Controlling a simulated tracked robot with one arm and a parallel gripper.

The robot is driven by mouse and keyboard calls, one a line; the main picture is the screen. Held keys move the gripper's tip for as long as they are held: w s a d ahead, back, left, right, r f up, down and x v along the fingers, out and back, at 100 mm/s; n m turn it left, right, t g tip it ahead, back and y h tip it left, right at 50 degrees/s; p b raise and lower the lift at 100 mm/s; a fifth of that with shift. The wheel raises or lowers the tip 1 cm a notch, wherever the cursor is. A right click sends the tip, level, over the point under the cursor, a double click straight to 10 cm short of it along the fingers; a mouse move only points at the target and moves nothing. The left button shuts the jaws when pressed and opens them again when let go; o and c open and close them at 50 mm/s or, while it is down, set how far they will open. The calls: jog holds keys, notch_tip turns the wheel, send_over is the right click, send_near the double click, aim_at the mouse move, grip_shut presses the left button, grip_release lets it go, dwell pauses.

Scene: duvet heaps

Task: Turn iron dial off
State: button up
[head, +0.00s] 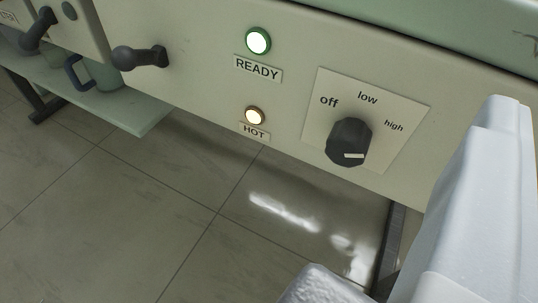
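The iron dial (348,142) is a black knob on a pale label plate (405,108) at the right of the cream panel. The plate reads "off" at upper left, "low" at top and "high" at right. A short white mark lies nearly level on the knob's lower front face; I cannot tell surely which setting it points to. My gripper (410,195) shows as two white fingers, a large one at the right edge and a lower one at the bottom. They are apart with nothing between them, nearer the camera than the dial, and neither visibly touches it.
On the cream panel (195,75), a READY lamp (258,41) with a green rim and a HOT lamp (254,116) with an amber rim are both lit. A dark handle (140,57) sticks out at left. A pale green shelf (125,112) lies below.

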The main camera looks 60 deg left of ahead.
aim_at(344, 156)
jog(key=s+a+f+g+y+p, duration=0.1)
jog(key=s+f+y, duration=0.15)
jog(key=f, duration=0.35)
jog(key=s+a+f+y, duration=0.1)
jog(key=s+a+f, duration=0.1)
jog(key=s+f, duration=0.3)
jog(key=b+x, duration=0.1)
jog(key=x, duration=0.3)
jog(key=b+x, duration=0.1)
jog(key=x, duration=0.4)
jog(key=f+b+x, duration=0.1)
jog(key=x, duration=0.4)
jog(key=shift+w+b, duration=0.3)
jog(key=shift+c, duration=0.3)
jog(key=c, duration=0.9)
